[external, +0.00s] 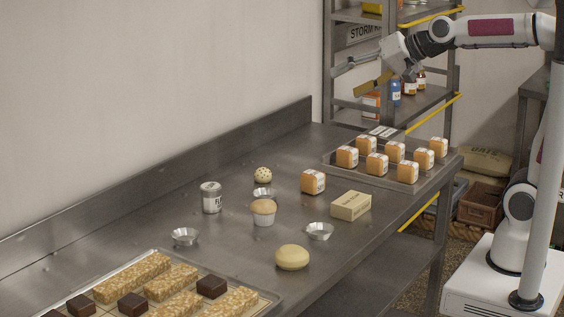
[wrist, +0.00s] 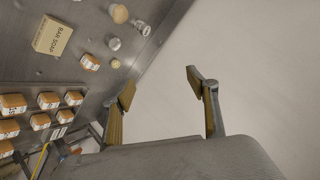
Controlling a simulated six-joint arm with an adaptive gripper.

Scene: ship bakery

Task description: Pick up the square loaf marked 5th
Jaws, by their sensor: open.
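Several square orange-brown loaves with white labels stand on a metal tray (external: 350,175) at the far end of the bench, among them a front-left loaf (external: 347,157), a middle loaf (external: 377,164) and a right loaf (external: 438,147). One more loaf (external: 313,181) sits on the bench, off the tray. The label marks are too small to read, so I cannot tell which is the 5th. My gripper (external: 347,81) is open and empty, high above and behind the tray. Its spread fingers (wrist: 160,84) show in the wrist view against bare wall, with loaves (wrist: 48,100) at the left.
A bar-soap block (external: 351,206), a tin (external: 211,197), a cupcake (external: 263,212), a bun (external: 292,257) and small metal cups (external: 320,231) stand on the bench. A tray of slabs (external: 160,284) lies at the near end. A storage rack (external: 440,95) stands behind my gripper.

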